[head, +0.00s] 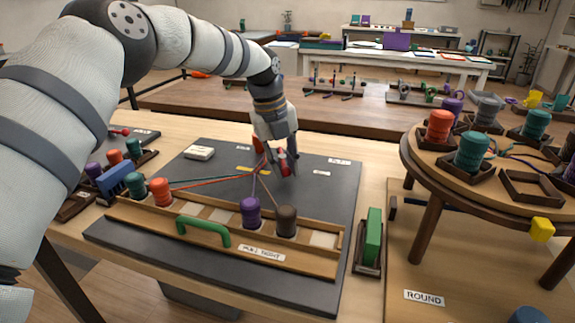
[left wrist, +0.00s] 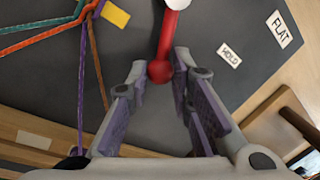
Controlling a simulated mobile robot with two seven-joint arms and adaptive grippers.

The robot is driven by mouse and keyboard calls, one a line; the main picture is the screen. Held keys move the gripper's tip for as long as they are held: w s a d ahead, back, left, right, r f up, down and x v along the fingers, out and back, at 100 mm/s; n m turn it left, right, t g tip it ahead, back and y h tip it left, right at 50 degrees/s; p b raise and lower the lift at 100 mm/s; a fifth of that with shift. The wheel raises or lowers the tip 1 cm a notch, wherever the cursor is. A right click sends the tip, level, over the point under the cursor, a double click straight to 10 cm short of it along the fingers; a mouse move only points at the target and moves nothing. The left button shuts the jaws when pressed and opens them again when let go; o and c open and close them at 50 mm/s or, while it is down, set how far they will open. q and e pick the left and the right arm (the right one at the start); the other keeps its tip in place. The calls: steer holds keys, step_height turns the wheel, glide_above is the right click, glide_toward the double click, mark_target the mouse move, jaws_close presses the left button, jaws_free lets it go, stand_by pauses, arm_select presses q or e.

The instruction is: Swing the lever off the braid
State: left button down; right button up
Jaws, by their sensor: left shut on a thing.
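The red lever (head: 284,166) is on the dark flat board (head: 330,215). Its red knob (left wrist: 160,71) sits between the fingers of my left gripper (head: 288,170), which is shut on it. In the left wrist view the lever runs up from the knob to a white part at the top edge. The braid's cords (left wrist: 62,28), green, orange and purple, gather at the upper left of that view, beside the lever and apart from my fingers. In the head view the cords (head: 215,180) fan from near the gripper to spools. My gripper partly hides the lever's pivot. My right gripper is not in view.
A wooden rack with a green handle (head: 203,231) holds teal, orange, purple (head: 250,212) and brown (head: 286,221) spools at the board's front. A green block (head: 373,236) stands to the right. A round stand (head: 425,175) with spools is farther right. A white block (head: 199,153) lies on the board.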

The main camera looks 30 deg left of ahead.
arm_select(q)
steer(key=shift+s+a+m, duration=0.2)
steer(key=shift+a+m, duration=0.05)
steer(key=shift+m, duration=0.35)
steer(key=shift+f, duration=0.1)
steer(key=c, duration=1.4)
jaws_free()
steer(key=shift+c, duration=0.2)
step_height(320, 180, up, 12)
steer(key=s+a, duration=0.1)
steer(key=shift+s+a, duration=0.3)
steer(key=shift+a, duration=0.05)
steer(key=shift+f, duration=0.1)
